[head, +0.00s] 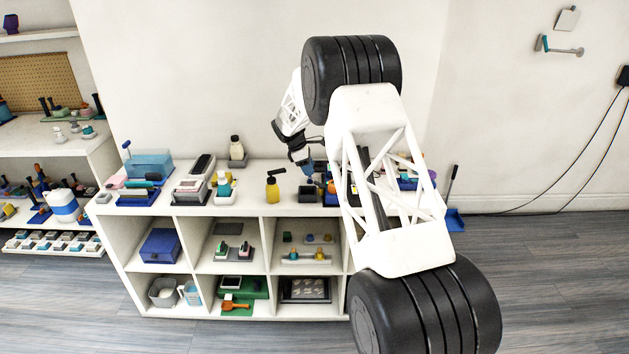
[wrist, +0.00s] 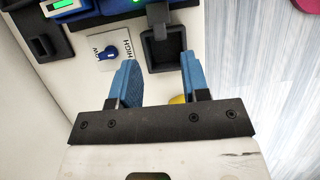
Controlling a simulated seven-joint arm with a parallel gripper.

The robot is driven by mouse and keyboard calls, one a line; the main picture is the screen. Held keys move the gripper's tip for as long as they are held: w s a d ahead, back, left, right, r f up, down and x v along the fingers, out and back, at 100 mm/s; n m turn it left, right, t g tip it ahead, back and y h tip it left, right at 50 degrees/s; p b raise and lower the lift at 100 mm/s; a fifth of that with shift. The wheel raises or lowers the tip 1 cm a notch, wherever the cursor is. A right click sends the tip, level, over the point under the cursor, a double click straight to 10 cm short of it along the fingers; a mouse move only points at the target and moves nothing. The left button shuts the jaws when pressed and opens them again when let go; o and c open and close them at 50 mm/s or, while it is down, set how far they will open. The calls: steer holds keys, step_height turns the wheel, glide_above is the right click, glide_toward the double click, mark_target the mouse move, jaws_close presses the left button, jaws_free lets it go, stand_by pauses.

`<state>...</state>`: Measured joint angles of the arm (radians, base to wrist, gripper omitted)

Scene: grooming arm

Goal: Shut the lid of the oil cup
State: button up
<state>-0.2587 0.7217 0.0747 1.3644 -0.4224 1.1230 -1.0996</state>
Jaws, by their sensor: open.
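A dark square cup (wrist: 165,60), which I take for the oil cup, stands near the shelf top's edge in the wrist view. Its inside looks open from above. A dark upright flap (wrist: 157,14) rises at its far side and looks like the raised lid. The cup (head: 307,194) also shows in the head view, small and dark. My gripper (wrist: 158,64) is open and empty, its blue fingers pointing at the cup's near side with the cup between and beyond the tips.
A HIGH/LOW dial plate (wrist: 112,50) lies left of the cup. A blue device with a green display (wrist: 62,6) is beyond it. A yellow bottle (head: 272,190) stands left of the cup in the head view; a yellow patch shows by my right finger. The floor lies past the shelf edge.

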mark_target(320, 184)
steer(key=shift+x, duration=3.1)
jaws_close()
